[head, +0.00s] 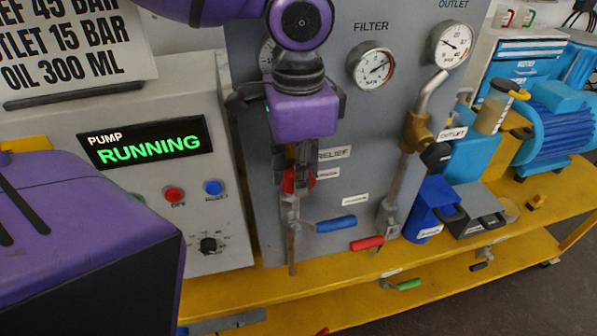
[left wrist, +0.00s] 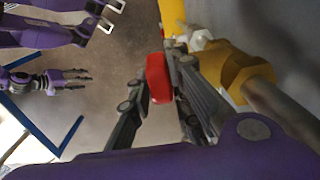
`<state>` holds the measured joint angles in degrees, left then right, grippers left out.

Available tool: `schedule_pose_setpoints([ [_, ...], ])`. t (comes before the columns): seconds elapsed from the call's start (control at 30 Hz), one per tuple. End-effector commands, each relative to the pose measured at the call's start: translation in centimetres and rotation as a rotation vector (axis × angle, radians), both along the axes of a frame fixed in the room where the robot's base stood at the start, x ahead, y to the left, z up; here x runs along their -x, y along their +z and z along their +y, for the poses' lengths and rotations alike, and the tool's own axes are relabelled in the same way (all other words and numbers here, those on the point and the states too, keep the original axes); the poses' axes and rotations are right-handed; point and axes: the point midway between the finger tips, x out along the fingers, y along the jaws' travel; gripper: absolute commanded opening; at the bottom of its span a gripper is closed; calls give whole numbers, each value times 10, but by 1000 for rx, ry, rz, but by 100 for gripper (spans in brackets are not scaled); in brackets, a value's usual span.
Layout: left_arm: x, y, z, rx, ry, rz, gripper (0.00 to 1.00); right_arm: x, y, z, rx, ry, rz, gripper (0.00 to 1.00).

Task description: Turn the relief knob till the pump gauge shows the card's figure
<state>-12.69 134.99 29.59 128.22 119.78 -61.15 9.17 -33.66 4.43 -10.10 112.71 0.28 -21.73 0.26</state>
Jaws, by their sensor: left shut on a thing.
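My left gripper (head: 298,182) hangs in front of the grey panel, shut on the red relief knob (head: 288,184). In the left wrist view the red knob (left wrist: 158,78) sits between its fingers. The label reading RELIEF (head: 334,153) is right beside it. A gauge (head: 266,55), probably the pump gauge, is mostly hidden behind my left arm, so its reading cannot be seen. The card (head: 70,40) at the top left is cut off, with "EF 45 BAR", "TLET 15 BAR" and "OIL 300 ML" readable. Purple gripper fingers (left wrist: 80,77) show small in the left wrist view; whose they are is unclear.
The pump display (head: 145,143) reads RUNNING. The filter gauge (head: 371,65) and outlet gauge (head: 449,44) are right of my arm. Blue (head: 336,223) and red (head: 366,243) handles stick out below the knob. A brass valve (head: 416,133) stands to the right, above the yellow bench (head: 330,265).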

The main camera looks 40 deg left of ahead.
Motion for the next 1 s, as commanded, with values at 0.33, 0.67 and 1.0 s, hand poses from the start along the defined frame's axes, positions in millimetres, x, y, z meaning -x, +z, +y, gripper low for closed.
schedule_pose_setpoints([
  [0.33,-5,-5,-2,-152,-1,175,0,23,-33,-16,28,-4,43,55],
  [0.67,-3,0,-3,-169,-1,199,0,7,-22,-12,25,-1,8,55],
  [1.0,-3,0,-3,-169,0,199,26,6,-25,-9,19,-3,13,55],
])
